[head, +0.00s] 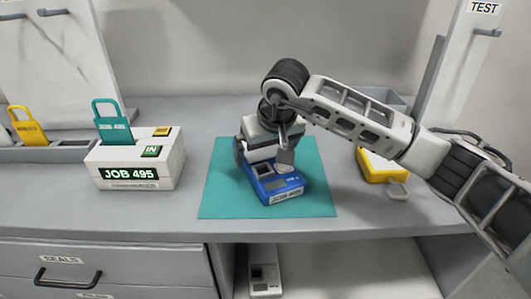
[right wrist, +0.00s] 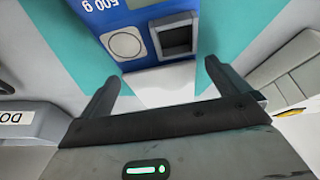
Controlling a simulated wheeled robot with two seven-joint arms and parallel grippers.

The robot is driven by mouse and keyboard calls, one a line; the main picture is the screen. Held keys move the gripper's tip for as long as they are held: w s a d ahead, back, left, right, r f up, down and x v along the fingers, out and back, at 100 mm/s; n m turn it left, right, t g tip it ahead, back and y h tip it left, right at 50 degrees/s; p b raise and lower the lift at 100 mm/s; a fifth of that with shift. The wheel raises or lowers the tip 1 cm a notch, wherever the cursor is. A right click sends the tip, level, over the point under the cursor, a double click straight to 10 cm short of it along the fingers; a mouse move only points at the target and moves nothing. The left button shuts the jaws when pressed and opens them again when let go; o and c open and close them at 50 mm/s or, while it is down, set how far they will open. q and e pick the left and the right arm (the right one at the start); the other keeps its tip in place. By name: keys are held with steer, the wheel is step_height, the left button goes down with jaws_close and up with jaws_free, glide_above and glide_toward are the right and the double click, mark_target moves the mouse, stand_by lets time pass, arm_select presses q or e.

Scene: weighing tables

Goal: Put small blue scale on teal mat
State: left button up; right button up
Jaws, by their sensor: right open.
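The small blue scale (head: 281,186) rests on the teal mat (head: 222,200), near its middle, with a white label on its front edge. My right gripper (head: 264,160) is at the scale's back end, with its fingers apart. In the right wrist view, the blue scale (right wrist: 150,15) shows a round pale disc, a dark square recess and "500 g". It lies just beyond the open fingertips (right wrist: 162,75), and I see nothing held between them. The teal mat (right wrist: 215,30) shows around it. My arm hides part of the mat's back. My left gripper is out of view.
A white JOB 495 box (head: 137,165) with a teal padlock tag (head: 113,125) stands left of the mat. A yellow object (head: 376,168) lies to the right, partly behind my arm. A grey tray (head: 50,150) is at far left. A white device (head: 264,278) sits on the shelf below.

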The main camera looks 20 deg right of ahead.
steer(key=v, duration=1)
steer(key=shift+s+r+b, duration=0.2)
steer(key=shift+r+b, duration=0.1)
